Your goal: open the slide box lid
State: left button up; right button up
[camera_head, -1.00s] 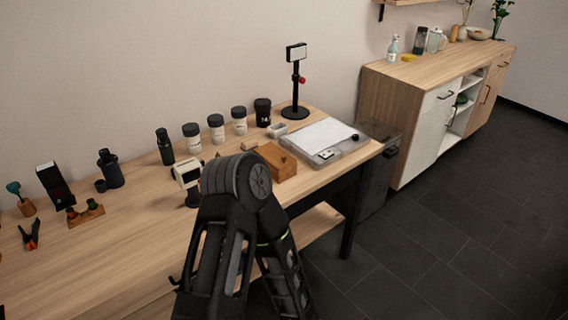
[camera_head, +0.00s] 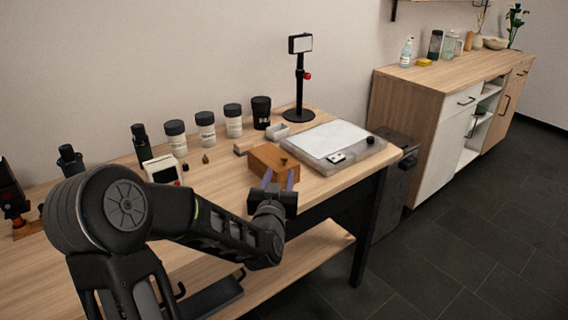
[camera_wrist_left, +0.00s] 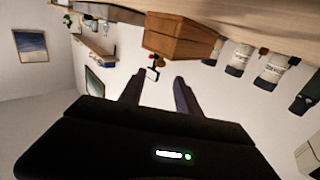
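The slide box (camera_head: 268,160) is a small orange-brown wooden box on the table, beside the grey tray. My right gripper is in neither view.
A grey tray with a white sheet (camera_head: 332,142) lies right of the box. A lamp stand (camera_head: 299,85) rises behind. Several lidded jars (camera_head: 205,132) stand in a row to the back left. A small wooden block (camera_head: 244,147) lies left of the box.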

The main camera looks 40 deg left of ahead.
aim_at(284, 160)
pick_arm(q)
jog(key=shift+w, duration=0.1)
jog(key=x, duration=0.7)
jog(key=shift+w+a, duration=0.2)
jog(key=shift+w, duration=0.1)
jog(key=shift+c, duration=0.6)
grip_shut()
dwell(0.6)
